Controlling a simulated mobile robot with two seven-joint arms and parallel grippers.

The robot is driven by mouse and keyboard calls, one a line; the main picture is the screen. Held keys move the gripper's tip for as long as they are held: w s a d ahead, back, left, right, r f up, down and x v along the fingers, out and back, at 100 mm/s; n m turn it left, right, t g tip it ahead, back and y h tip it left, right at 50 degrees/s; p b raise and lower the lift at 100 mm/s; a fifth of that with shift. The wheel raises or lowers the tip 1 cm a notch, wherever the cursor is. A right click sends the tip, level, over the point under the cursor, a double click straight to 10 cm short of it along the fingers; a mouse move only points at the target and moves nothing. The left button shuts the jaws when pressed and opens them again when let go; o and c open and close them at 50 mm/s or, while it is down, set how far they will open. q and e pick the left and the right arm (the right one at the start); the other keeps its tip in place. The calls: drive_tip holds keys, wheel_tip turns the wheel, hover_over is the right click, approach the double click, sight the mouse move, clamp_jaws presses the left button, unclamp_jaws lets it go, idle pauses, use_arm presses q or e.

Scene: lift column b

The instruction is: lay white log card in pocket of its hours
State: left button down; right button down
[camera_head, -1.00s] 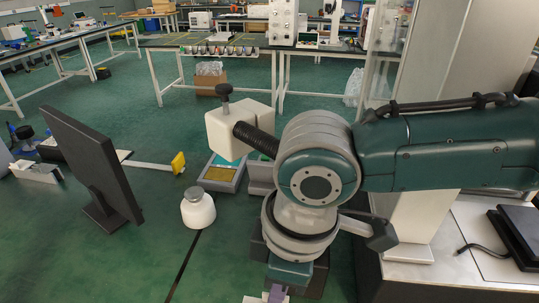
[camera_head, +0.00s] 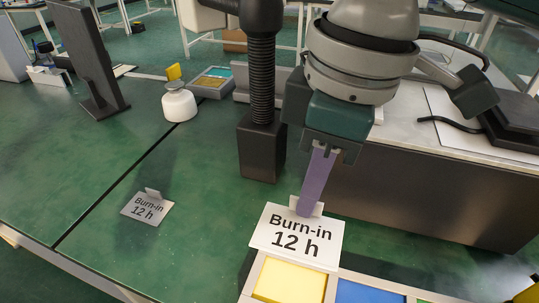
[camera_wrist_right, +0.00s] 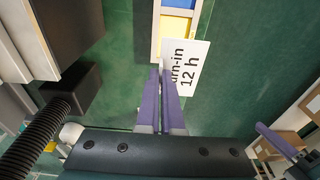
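The white log card (camera_head: 296,240) reads "Burn-in 12 h". My right gripper (camera_head: 308,208) is shut on the tab at its far edge; the card also shows at the fingertips in the right wrist view (camera_wrist_right: 187,68). The card is over the far edge of a tray with coloured pockets: yellow (camera_head: 290,281) on the left, then blue (camera_head: 367,293), then green at the frame edge. I cannot tell whether the card touches the tray. A purple finger, apparently my left gripper's (camera_wrist_right: 275,138), shows at the lower right of the wrist view; its opening is unclear.
A similar tabbed card (camera_head: 147,208), also reading "Burn-in 12 h", lies on the green table to the left. A white bottle (camera_head: 179,105), a dark screen (camera_head: 88,62) and a grey tray (camera_head: 212,83) stand further back. The table's left-middle is mostly clear.

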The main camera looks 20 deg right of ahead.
drive_tip(key=b, duration=0.2)
hover_over(295, 269)
wheel_tip(295, 269, down, 9)
drive_tip(key=shift+s+d+f, duration=0.1)
wheel_tip(295, 269, down, 4)
drive_tip(key=shift+f+b, duration=0.15)
drive_tip(key=shift+b, duration=0.35)
drive_tip(key=c, duration=1.5)
unclamp_jaws()
drive_tip(key=shift+f, duration=0.15)
drive_tip(key=o, duration=0.4)
